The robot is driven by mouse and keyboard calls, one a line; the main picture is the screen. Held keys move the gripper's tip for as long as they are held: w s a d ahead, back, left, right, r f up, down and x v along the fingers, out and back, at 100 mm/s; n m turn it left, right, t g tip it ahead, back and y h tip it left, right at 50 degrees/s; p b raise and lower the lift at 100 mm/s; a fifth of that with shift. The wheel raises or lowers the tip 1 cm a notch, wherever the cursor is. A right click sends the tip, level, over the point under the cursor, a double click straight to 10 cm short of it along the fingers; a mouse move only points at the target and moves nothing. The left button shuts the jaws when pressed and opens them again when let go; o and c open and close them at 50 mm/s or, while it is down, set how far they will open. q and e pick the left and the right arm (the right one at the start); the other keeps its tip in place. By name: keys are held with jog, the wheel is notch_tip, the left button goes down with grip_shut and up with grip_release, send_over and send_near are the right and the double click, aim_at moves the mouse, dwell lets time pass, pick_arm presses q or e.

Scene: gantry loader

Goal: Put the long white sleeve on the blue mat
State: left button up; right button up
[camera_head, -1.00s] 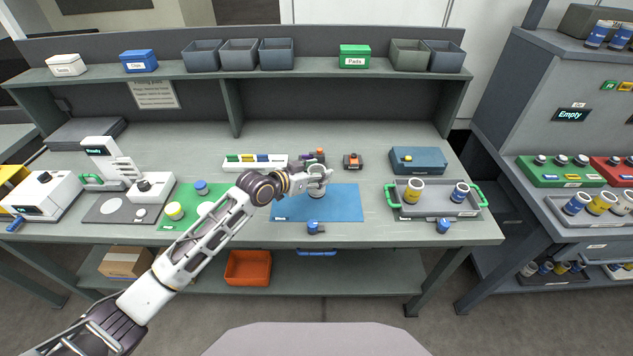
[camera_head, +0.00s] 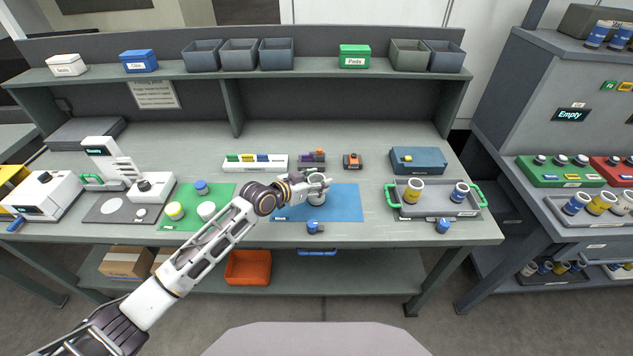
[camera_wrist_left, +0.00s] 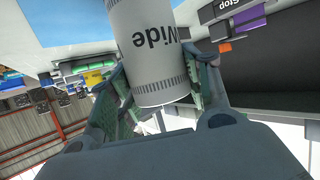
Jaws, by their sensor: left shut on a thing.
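My left gripper (camera_head: 319,183) is over the blue mat (camera_head: 345,205) in the middle of the bench. It is shut on a white sleeve (camera_head: 316,199), which stands about upright over the mat. In the left wrist view the sleeve (camera_wrist_left: 150,45) is between the two fingers (camera_wrist_left: 160,95) and reads "Wide". Its far end is cut off by the picture edge. I cannot tell whether its lower end touches the mat. My right gripper is out of view.
A green mat (camera_head: 180,219) with several round pieces lies left of the blue mat. A grey tray (camera_head: 437,209) with green handles stands to the right. A small blue piece (camera_head: 314,228) is at the blue mat's front edge. A white rack (camera_head: 255,163) is behind.

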pick_arm(q)
jog(key=o, duration=1.4)
jog(key=shift+f, duration=0.1)
jog(key=shift+r, duration=0.2)
jog(key=shift+b+v, duration=0.3)
jog(key=shift+v, duration=5.7)
jog(key=shift+f, duration=0.15)
